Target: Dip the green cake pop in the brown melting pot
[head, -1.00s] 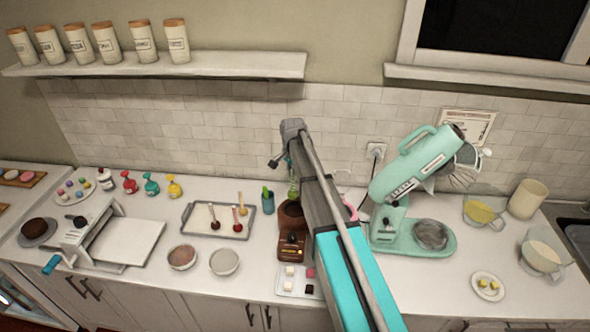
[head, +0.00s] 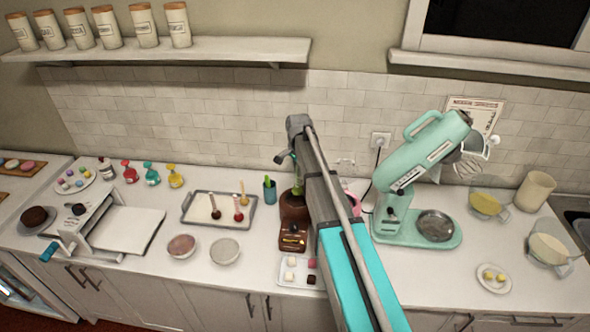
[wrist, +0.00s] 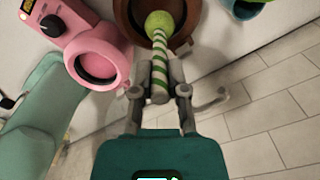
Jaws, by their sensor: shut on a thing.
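The green cake pop has a round green head (wrist: 158,22) on a green-and-white striped stick (wrist: 160,75). My gripper (wrist: 158,92) is shut on the stick in the wrist view. The brown melting pot shows at the top of that view (wrist: 124,18), with the pop's head overlapping its opening. In the head view the brown pot (head: 293,240) stands on the counter, and the green pop (head: 297,184) is at its opening, partly hidden by my arm. I cannot tell whether the head touches what is in the pot.
A pink melting pot (wrist: 97,58) stands beside the brown one, mostly hidden by my arm in the head view. A teal cup (head: 269,190) and a tray of cake pops (head: 208,222) are left. A mint stand mixer (head: 388,232) is right. Sweets lie in front.

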